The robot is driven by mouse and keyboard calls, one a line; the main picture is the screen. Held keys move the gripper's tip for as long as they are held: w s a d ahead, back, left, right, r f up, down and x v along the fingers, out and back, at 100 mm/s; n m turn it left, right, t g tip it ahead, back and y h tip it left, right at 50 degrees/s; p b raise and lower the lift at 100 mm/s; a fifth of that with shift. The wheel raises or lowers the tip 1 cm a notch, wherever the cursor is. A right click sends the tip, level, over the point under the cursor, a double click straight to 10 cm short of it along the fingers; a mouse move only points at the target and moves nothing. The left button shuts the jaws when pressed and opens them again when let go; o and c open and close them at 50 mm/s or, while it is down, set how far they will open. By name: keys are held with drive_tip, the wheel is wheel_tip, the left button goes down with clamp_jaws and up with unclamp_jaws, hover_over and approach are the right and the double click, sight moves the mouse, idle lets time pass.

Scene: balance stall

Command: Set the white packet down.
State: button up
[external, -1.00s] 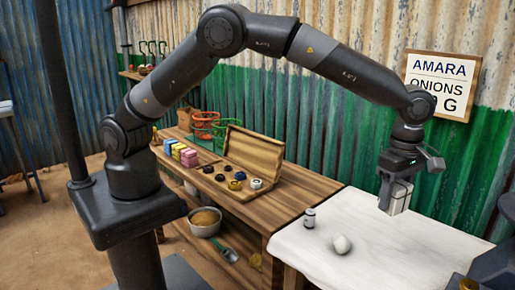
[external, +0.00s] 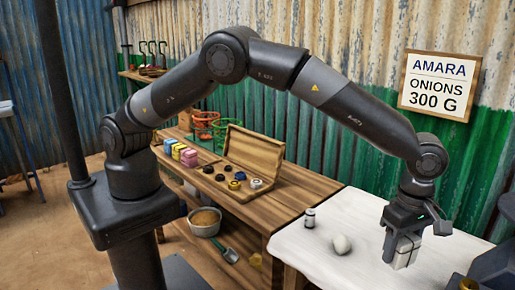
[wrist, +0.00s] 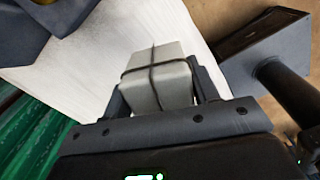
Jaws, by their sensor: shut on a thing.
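The white packet (wrist: 158,78), a small block tied with dark string, is between the fingers of my gripper (wrist: 160,98) in the wrist view. In the external view my gripper (external: 402,252) is shut on the packet (external: 406,251), low over the right part of the white table (external: 340,214). The fingers hide part of the packet's sides. I cannot tell whether its underside touches the table top.
A wooden box of weights (external: 252,160) lies open on the brown bench. A sign (external: 438,85) hangs on the wall.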

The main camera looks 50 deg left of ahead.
drive_tip(key=w+f, duration=0.1)
drive_tip(key=w, duration=0.1)
drive_tip(key=w+f, duration=0.2)
drive_tip(key=w, duration=0.1)
drive_tip(key=w+f, duration=0.2)
drive_tip(key=w, duration=0.1)
drive_tip(key=shift+w, duration=0.1)
drive_tip(key=shift+a+f, duration=0.1)
drive_tip(key=shift+f, duration=1.85)
drive_tip(key=shift+f, duration=0.1)
drive_tip(key=o, duration=1.1)
